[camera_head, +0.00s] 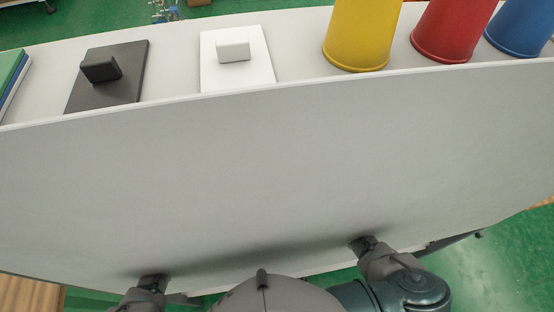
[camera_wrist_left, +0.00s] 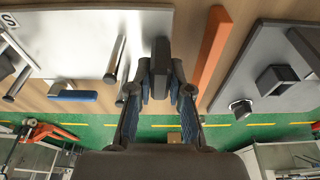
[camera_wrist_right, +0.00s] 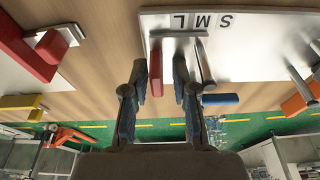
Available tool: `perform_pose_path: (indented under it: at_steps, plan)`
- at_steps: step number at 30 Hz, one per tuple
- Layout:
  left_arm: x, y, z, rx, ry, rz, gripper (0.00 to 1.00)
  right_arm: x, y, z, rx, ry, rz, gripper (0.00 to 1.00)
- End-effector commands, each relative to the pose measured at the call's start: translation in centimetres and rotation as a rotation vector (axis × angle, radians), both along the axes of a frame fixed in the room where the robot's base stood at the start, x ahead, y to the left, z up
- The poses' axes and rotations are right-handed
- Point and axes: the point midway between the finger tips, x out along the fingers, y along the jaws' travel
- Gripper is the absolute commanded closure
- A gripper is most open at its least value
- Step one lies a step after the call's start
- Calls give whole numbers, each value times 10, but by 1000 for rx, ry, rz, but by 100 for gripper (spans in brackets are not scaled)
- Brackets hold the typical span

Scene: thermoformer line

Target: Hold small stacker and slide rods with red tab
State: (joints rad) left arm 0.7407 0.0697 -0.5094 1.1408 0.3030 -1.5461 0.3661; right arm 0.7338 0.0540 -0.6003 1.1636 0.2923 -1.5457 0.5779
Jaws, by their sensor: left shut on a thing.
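In the left wrist view my left gripper (camera_wrist_left: 160,88) is shut on an upright dark grey block (camera_wrist_left: 160,62); whether it is the small stacker's handle I cannot tell. A white plate (camera_wrist_left: 75,35) with metal rods and an "S" mark lies left of it. In the right wrist view my right gripper (camera_wrist_right: 160,88) is open, its fingers on either side of a red tab (camera_wrist_right: 155,68), which is nearer the left finger. Metal rods (camera_wrist_right: 205,62) and a plate marked S, M, L (camera_wrist_right: 255,30) are beyond. In the head view both grippers' tips are hidden by the grey panel.
A blue tab (camera_wrist_right: 220,99) sits just right of my right gripper. An orange bar (camera_wrist_left: 212,50) and a dark plate (camera_wrist_left: 265,60) with black blocks are right of my left gripper. Yellow (camera_head: 358,35), red (camera_head: 450,30) and blue (camera_head: 522,27) cups stand on the far shelf.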

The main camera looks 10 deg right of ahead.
Motion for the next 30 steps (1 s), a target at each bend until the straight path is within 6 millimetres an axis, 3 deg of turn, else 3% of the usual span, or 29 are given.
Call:
perform_pose_path:
  at_steps: [9,13,24,30]
  plan:
    - [0,1,0,1,0,0,100,0,-1,0,-2,0,-1,58]
    - [0,1,0,2,0,1,100,-2,-1,10,-1,-2,0,58]
    - [0,1,0,3,0,2,100,-20,1,85,0,-2,0,58]
    - [0,2,0,3,0,2,100,-26,1,110,-1,0,-1,58]
